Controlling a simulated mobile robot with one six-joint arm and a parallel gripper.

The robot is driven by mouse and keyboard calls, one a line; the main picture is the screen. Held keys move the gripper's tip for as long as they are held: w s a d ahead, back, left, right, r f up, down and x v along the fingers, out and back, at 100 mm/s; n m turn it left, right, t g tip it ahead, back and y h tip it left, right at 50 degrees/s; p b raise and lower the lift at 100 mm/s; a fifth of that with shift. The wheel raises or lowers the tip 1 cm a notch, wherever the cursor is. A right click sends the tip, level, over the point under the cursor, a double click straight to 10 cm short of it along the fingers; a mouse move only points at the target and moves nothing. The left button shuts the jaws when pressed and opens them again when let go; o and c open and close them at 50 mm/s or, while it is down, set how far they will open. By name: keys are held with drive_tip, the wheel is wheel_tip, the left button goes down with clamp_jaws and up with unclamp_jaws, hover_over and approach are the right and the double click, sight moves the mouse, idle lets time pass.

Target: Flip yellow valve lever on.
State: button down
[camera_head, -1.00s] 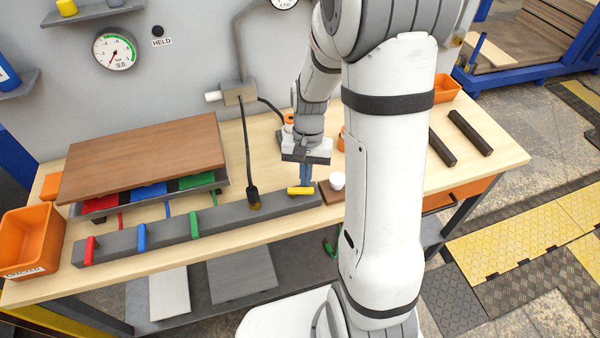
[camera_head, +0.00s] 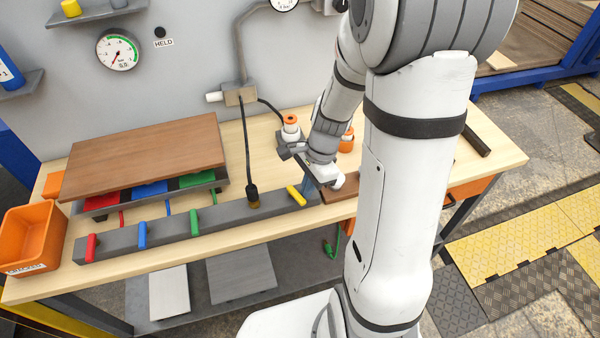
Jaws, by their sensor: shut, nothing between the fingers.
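The yellow valve lever (camera_head: 296,195) sits near the right end of the grey manifold bar (camera_head: 170,233). It lies at a slant, between along the bar and across it. My gripper (camera_head: 307,188) is shut and empty, pointing down just right of the yellow lever. Its bluish fingers are close against the lever's right side; whether they touch it I cannot tell. The red lever (camera_head: 91,247), blue lever (camera_head: 142,235) and green lever (camera_head: 194,222) stand across the bar to the left.
A brown board (camera_head: 145,158) lies over colored pads at the back left. An orange bin (camera_head: 32,238) stands at the left table end. A black cable (camera_head: 247,150) drops to the bar left of the yellow lever. A white knob-like piece (camera_head: 338,181) is close right of my gripper.

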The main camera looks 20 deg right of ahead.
drive_tip(key=shift+s+a, duration=0.1)
drive_tip(key=shift+s, duration=0.05)
drive_tip(key=shift+w+a, duration=0.45)
drive_tip(key=shift+w, duration=0.1)
idle(0.4)
drive_tip(key=d, duration=0.4)
drive_tip(key=shift+d+r, duration=0.25)
drive_tip(key=v, duration=0.9)
drive_tip(key=shift+s+r, duration=0.25)
drive_tip(key=shift+s, duration=0.1)
